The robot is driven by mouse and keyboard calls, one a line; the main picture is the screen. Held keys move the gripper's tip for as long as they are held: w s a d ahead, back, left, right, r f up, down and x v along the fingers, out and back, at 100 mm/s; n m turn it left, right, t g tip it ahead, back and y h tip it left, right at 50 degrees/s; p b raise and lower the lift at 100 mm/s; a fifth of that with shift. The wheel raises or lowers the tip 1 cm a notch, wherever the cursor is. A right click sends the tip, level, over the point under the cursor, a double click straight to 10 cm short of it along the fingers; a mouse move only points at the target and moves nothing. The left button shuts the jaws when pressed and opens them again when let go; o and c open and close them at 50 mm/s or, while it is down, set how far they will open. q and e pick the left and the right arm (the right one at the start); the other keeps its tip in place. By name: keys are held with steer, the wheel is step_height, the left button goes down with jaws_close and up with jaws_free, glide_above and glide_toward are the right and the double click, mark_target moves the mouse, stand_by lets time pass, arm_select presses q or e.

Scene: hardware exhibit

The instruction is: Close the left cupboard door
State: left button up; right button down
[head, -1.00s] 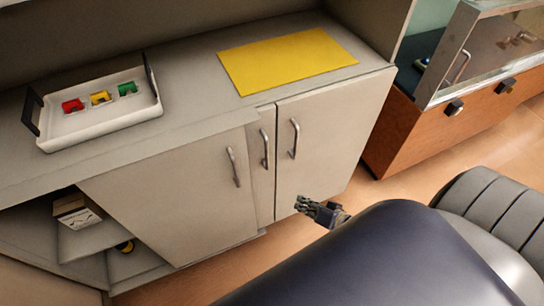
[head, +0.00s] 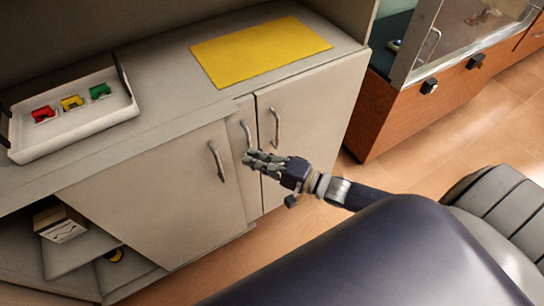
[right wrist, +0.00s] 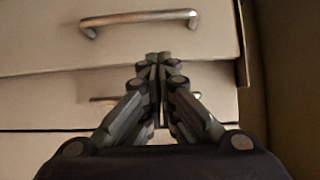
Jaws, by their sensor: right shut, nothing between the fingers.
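The left cupboard door (head: 155,200) is a large beige panel with an upright metal handle (head: 216,160) near its right edge. Open shelving shows to its left, so that part of the cupboard is uncovered. A narrow panel (head: 243,175) with its own handle (head: 246,133) stands at its right edge. My right gripper (head: 247,156) is shut and empty in front of this narrow panel, right of the left door's handle. In the right wrist view its closed fingers (right wrist: 158,58) point at the cupboard front; contact cannot be told. My left gripper is out of view.
The right door (head: 310,125) appears shut. A white tray (head: 85,126) with small coloured pieces and a yellow mat (head: 260,52) lie on the counter. A box (head: 60,224) sits on the open shelf. Wooden floor is free before the cupboard.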

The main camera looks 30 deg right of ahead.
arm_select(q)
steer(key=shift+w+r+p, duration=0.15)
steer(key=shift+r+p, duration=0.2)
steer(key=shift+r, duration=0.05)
arm_select(e)
steer(key=shift+w+a, duration=0.3)
steer(key=shift+a, duration=0.5)
steer(key=shift+w+a, duration=0.25)
steer(key=shift+a, duration=0.5)
steer(key=shift+w+a, duration=0.3)
steer(key=shift+a, duration=0.5)
